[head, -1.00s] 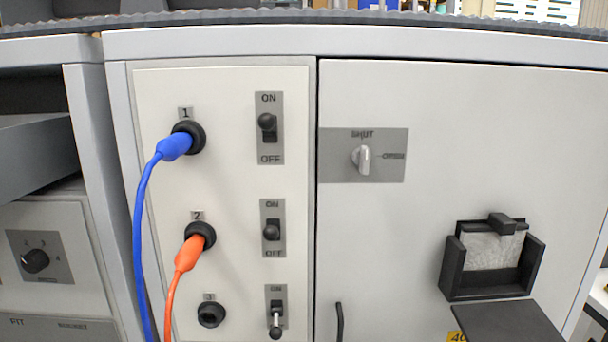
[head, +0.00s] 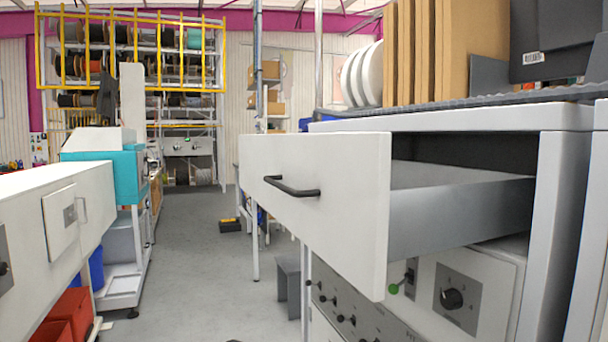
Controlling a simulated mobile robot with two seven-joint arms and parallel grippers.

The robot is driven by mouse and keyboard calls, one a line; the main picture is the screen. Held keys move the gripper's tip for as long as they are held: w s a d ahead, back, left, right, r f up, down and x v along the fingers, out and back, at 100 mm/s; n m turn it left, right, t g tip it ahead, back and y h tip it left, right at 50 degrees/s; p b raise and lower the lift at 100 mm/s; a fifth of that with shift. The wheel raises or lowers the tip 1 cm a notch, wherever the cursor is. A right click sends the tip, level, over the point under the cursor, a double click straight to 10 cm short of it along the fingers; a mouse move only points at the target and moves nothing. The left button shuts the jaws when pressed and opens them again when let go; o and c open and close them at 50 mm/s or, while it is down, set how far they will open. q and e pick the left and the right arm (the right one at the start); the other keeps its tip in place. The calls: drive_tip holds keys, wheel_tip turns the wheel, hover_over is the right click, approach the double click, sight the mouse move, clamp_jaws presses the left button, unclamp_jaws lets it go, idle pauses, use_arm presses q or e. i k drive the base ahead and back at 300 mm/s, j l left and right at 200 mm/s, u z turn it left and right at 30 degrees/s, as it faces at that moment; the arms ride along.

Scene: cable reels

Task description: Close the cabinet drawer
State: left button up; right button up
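The cabinet drawer (head: 345,205) is pulled well out of the grey cabinet (head: 555,225) on the right in the head view. Its white front panel faces left and has a black bar handle (head: 292,187). The grey metal side of the drawer shows between the front panel and the cabinet frame. What the drawer holds, if anything, cannot be seen. Neither of my grippers is in the head view.
The cabinet top carries brown boards (head: 440,55), white discs (head: 362,75) and a dark box (head: 555,45). A white bench (head: 30,210) stands at the left with red bins (head: 70,315) below. A clear grey floor aisle (head: 195,250) runs between. A grey stool (head: 290,285) stands beyond the drawer.

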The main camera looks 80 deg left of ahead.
sight(361, 210)
drive_tip(key=u, duration=2.75)
